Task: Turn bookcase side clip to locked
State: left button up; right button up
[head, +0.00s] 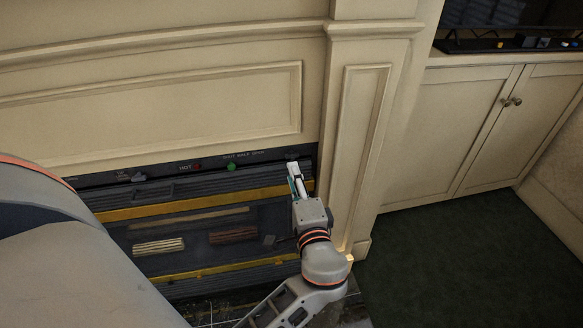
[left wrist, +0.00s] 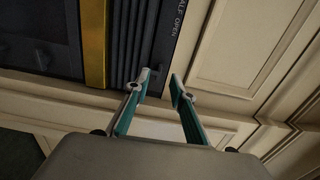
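My left gripper (head: 295,176) points at the right end of the dark control strip (head: 140,177) above the fireplace front. In the left wrist view the left gripper (left wrist: 158,88) has its two fingers apart, with nothing between them. A small dark knob or lever (left wrist: 156,71) shows just beyond the fingertips; I cannot tell whether they touch it. I cannot pick out a fitting marked as the bookcase side clip, nor read a locked mark. My right gripper is not in view.
The strip carries a red light (head: 196,167) and a green light (head: 231,167). A cream pilaster (head: 362,130) stands close right of my gripper. A cream cupboard (head: 460,130) is at the right, with dark carpet (head: 450,260) clear before it.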

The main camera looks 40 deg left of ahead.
pick_arm(q)
jog(key=shift+v, duration=1.2)
